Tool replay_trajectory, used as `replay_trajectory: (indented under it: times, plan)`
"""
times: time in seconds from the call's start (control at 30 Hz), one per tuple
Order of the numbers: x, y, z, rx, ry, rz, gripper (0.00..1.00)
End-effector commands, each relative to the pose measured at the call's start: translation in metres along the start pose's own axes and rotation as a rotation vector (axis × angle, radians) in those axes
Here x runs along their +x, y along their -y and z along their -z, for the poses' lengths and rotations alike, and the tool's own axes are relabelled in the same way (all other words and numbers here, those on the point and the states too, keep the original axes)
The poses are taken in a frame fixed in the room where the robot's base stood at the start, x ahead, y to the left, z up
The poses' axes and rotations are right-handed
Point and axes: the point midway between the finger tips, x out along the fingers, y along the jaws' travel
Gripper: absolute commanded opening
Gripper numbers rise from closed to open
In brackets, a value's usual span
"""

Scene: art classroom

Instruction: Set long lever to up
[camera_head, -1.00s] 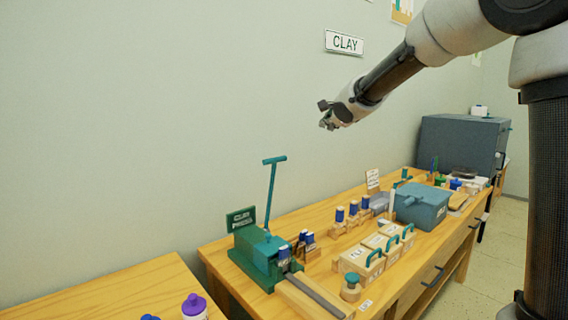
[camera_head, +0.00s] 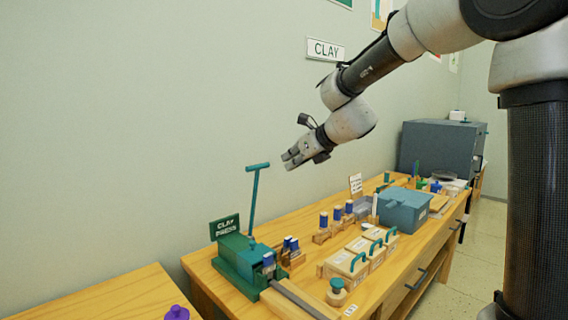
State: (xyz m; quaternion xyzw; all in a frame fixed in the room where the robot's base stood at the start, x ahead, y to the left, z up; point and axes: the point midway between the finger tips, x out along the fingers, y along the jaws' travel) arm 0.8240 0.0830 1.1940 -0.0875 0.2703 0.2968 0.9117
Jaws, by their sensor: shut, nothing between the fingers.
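The long lever (camera_head: 254,204) is a thin teal rod with a crossbar handle on top. It rises nearly upright from the green clay press (camera_head: 238,259), leaning slightly right at the top. The press stands at the near left end of the wooden table, beside a dark green "CLAY PRESS" sign (camera_head: 224,226). My gripper (camera_head: 289,161) is shut and empty. In the picture it appears just above and to the right of the lever's handle, apart from it; the depth between them is hard to judge.
The table (camera_head: 335,245) holds blue-capped bottles (camera_head: 323,219) in wooden stands, lidded boxes with teal handles (camera_head: 346,265), and a blue-grey bin (camera_head: 403,208). A large grey box (camera_head: 440,147) stands at the far end. Another wooden table (camera_head: 100,300) is at lower left.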

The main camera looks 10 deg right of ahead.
Motion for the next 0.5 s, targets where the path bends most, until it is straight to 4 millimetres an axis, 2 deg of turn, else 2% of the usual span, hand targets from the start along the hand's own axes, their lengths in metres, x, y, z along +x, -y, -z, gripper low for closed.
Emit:
replay_trajectory:
  times: [0.3,0.4,0.5]
  plan:
    - [0.069,0.000,0.002,0.000,-0.004,0.000,0.00]
    - [0.088,0.000,0.001,-0.001,-0.003,-0.001,0.00]
    - [0.101,0.000,-0.009,-0.003,-0.001,0.000,0.00]
